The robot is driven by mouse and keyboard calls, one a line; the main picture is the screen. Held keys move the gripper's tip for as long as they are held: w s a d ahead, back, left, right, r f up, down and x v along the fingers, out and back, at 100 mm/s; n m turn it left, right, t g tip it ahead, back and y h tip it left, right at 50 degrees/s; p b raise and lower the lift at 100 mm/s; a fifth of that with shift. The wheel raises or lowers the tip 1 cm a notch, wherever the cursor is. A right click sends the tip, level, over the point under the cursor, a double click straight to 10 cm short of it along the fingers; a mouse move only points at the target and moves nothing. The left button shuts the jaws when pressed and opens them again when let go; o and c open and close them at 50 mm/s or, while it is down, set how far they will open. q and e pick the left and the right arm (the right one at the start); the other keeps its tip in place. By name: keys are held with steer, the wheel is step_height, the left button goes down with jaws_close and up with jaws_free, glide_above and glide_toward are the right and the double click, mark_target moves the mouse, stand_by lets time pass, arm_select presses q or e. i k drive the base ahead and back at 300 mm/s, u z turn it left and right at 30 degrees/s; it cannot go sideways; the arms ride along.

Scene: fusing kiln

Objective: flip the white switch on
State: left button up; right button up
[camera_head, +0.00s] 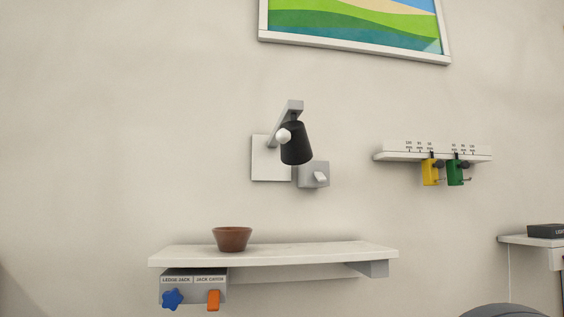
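A white switch lever (320,177) sticks out from a grey wall box (310,169). The lever is small, and I cannot tell whether it is on or off. The box is just below and right of a wall lamp with a black shade (296,144) and a white square back plate (262,165). The lamp's shade hangs in front of part of the plate and close above the box. Neither of my grippers is in view.
Below is a white shelf (330,252) with a brown bowl (232,238). A grey panel (222,293) under it carries a blue star knob (173,299) and an orange lever (213,300). At right, a marked white rail (400,153) holds yellow (430,173) and green (455,173) pieces.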

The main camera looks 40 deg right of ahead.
mark_target(320, 176)
steer(key=z, duration=1.4)
